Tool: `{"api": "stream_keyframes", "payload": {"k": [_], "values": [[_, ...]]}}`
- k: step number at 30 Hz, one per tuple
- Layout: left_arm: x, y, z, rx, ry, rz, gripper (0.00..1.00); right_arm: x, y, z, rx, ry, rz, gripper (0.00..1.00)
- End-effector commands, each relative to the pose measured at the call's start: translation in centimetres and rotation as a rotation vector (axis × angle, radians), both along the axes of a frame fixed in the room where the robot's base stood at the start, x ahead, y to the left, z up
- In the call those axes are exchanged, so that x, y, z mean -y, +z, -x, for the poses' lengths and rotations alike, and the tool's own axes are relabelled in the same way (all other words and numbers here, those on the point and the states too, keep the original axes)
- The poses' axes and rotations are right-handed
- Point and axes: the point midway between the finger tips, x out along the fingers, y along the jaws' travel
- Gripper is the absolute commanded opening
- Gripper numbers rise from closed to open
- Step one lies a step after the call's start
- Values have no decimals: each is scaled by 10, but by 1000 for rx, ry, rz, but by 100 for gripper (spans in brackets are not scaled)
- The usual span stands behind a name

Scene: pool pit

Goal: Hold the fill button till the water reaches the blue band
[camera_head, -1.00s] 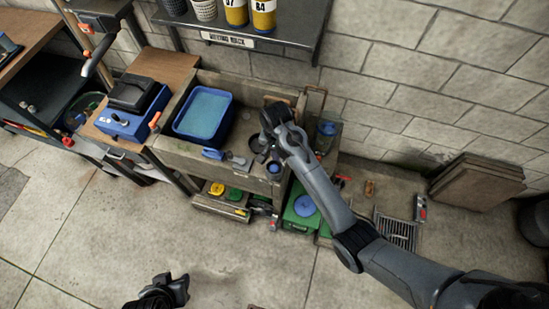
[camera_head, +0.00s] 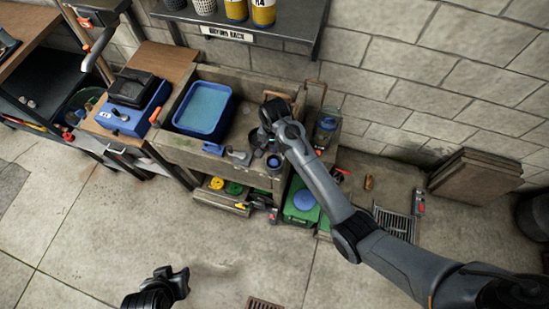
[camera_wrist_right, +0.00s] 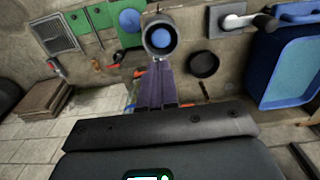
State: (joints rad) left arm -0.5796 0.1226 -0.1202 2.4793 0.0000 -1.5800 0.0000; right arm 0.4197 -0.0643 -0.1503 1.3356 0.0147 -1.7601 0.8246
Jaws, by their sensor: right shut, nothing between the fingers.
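A round grey housing with a blue centre (camera_head: 274,165), which looks like the fill button, sits at the bench's front edge; the right wrist view shows it from above (camera_wrist_right: 160,36). My right gripper (camera_head: 264,140) is over the bench's right part, shut and empty. Its fingertips (camera_wrist_right: 158,66) appear just beside the housing in the right wrist view; I cannot tell whether they touch it. A clear vessel (camera_head: 327,125) with blue on it stands right of the gripper; its water level and band are too small to tell. My left gripper (camera_head: 180,283) is at the bottom, away from the bench.
A blue tub (camera_head: 203,110) sits in the bench beside a grey lever fitting (camera_head: 240,157). A small black dish (camera_wrist_right: 203,65) lies near my right fingers. A shelf (camera_head: 250,30) holds several canisters above. A green box (camera_head: 302,203) stands below. The front floor is mostly clear.

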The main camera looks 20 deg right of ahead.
Motion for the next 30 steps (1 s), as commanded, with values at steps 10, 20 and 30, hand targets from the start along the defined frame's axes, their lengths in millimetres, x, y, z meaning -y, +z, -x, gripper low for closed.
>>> {"api": "stream_keyframes", "payload": {"k": [10,20,30], "values": [[2,-4,0,0,6,9,36,0,-65,1,-3,0,0,0],[1,-6,0,0,3,4,36,0,-96,1,-1,0,0,0],[-1,-6,0,1,-3,-5,36,0,-99,0,1,1,-1,0]]}}
